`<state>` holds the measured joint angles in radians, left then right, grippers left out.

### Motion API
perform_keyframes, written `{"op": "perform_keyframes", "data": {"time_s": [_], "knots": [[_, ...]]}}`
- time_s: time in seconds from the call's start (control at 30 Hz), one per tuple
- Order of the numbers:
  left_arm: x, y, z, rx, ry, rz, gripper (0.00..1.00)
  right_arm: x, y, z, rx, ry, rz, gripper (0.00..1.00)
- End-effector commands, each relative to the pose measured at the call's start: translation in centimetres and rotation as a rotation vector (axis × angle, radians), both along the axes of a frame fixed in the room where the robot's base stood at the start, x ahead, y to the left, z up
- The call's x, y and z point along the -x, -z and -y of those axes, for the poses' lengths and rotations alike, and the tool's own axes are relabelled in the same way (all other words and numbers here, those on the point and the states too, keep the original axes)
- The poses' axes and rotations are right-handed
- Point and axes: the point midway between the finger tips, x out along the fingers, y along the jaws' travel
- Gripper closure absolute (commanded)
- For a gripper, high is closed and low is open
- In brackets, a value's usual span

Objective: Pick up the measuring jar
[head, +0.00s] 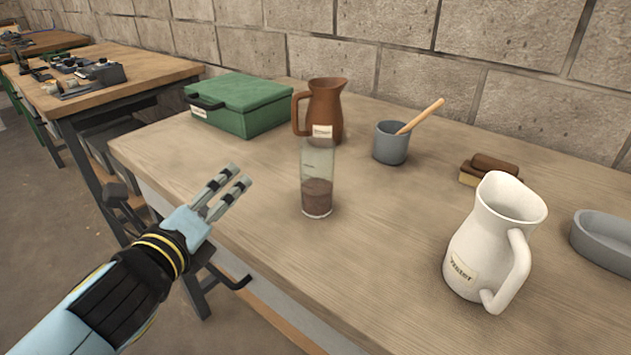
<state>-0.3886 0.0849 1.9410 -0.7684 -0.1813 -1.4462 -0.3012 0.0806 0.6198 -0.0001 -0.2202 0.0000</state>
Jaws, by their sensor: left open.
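The measuring jar (317,180) is a clear, straight-sided glass with brown contents in its lower part. It stands upright on the wooden table, left of the middle of the head view. My left gripper (230,185) is open and empty, to the left of the jar and apart from it, by the table's front left edge. Its two fingers point up and to the right. My right gripper is not in view.
A brown jug (325,108) stands just behind the jar. A green box (240,104) is at the back left. A grey cup (390,143) with a wooden handle, a brush (489,170), a white jug (490,240) and a grey dish (605,240) lie to the right. The front middle is clear.

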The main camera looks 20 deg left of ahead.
Motion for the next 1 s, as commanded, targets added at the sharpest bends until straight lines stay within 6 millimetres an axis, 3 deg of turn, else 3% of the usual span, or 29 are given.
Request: {"op": "perform_keyframes", "data": {"time_s": [0.1, 0.2, 0.3, 0.6, 0.83, 1.0], "knots": [[-1.2, 0.4, 4.2, -0.417, 0.242, 0.100, 0.18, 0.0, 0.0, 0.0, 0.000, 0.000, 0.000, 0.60], [-1.2, 1.0, 7.2, -0.653, 0.385, 0.176, 0.18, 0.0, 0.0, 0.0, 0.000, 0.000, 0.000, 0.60], [-0.9, 1.5, 8.8, -0.780, 0.464, 0.225, 0.18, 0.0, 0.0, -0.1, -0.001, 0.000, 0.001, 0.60], [-4.8, 1.4, 10.8, -0.823, 0.490, 0.246, 0.18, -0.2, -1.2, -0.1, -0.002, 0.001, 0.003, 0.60], [-6.8, 1.3, 11.4, -0.823, 0.490, 0.244, 0.18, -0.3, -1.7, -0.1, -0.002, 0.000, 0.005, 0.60], [-9.5, 0.7, 11.9, -0.820, 0.489, 0.245, 0.18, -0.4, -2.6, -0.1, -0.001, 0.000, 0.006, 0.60]]}}
